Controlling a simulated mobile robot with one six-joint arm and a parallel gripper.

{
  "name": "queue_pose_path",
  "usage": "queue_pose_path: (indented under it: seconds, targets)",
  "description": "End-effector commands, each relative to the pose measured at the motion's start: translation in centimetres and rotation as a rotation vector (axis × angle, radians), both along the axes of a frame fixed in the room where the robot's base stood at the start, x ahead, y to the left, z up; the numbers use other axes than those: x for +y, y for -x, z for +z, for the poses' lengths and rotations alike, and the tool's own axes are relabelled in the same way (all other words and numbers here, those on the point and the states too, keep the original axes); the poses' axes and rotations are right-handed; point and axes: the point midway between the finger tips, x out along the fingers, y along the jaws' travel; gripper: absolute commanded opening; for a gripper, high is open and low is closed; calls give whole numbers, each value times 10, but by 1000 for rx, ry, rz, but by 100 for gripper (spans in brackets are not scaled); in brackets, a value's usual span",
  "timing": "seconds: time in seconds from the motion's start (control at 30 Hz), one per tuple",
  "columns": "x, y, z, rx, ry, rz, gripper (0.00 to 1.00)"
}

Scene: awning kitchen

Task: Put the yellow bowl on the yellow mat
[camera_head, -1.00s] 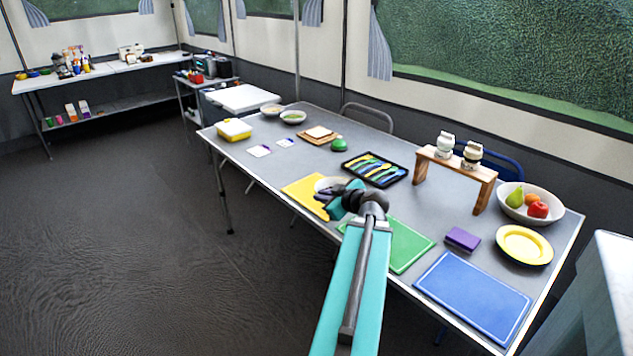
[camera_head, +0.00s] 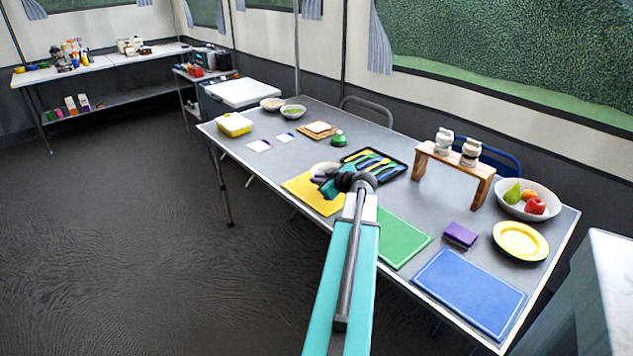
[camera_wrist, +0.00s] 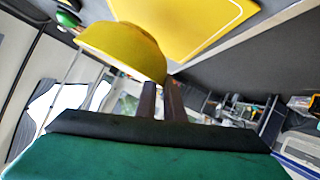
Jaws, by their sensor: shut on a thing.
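The yellow bowl (camera_wrist: 118,45) fills the upper left of the wrist view, its rim between my gripper's dark fingers (camera_wrist: 162,100). In the head view only a pale part of the bowl (camera_head: 322,167) shows behind my gripper (camera_head: 326,182). My gripper is shut on the rim. The yellow mat (camera_head: 310,198) lies near the table's front edge, left of the green mat. The bowl appears at the mat's far side; I cannot tell whether they touch. The mat also shows beyond the bowl in the wrist view (camera_wrist: 185,28).
A black cutlery tray (camera_head: 374,165) lies just behind my gripper. The green mat (camera_head: 400,238) and blue mat (camera_head: 470,290) lie to the right. A yellow dish (camera_head: 520,241), a fruit bowl (camera_head: 510,206) and a wooden stand (camera_head: 452,168) stand farther right.

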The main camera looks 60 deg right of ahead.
Motion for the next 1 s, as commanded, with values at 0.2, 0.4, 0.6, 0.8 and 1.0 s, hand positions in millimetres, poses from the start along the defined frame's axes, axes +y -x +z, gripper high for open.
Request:
queue_pose_path:
  seconds: [0.2, 0.4, 0.6, 0.8, 1.0]
  targets:
    - [-22, -16, -2, 0, 0, 0, 0]
    - [-33, -26, -4, 0, 0, 0, 0]
    - [-34, -28, -4, 0, 0, 0, 0]
    - [-34, -27, -4, 0, 0, 0, 0]
    - [-34, -27, -12, 0, -1, 0, 0]
